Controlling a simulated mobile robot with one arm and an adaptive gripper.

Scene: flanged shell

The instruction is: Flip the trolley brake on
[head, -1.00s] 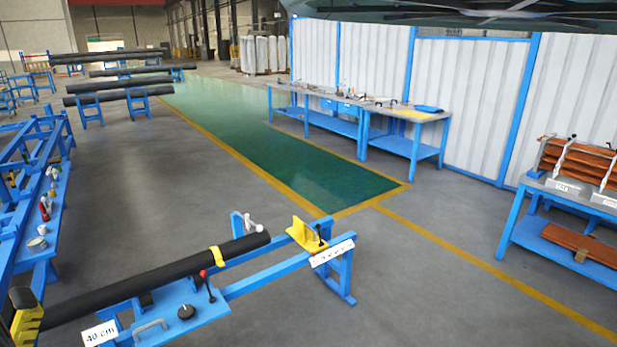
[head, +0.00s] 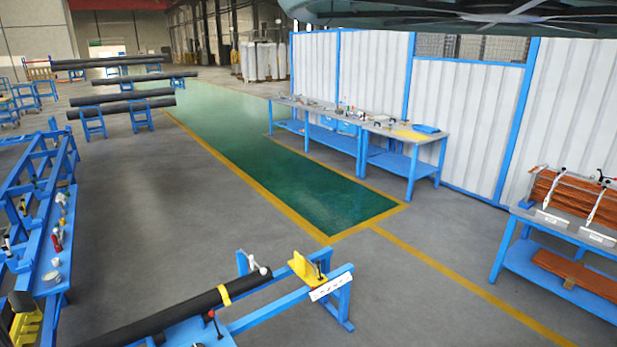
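A blue trolley frame (head: 268,314) carries a long black pipe (head: 185,312) with a yellow band, at the bottom of the head view. A small lever with a red ball (head: 212,315) stands up from the frame beside the pipe. A white-knobbed lever (head: 259,268) is at the pipe's far end, near a yellow block (head: 304,267). I cannot tell which part is the brake. The near part of the trolley is cut off by the picture's bottom edge.
A blue rack (head: 62,235) with small items stands at the left. Workbenches (head: 408,178) line the white wall panels. A bench at the right (head: 560,268) holds orange sheets. A dark round spoked object (head: 450,14) crosses the top. The floor beyond the trolley is clear.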

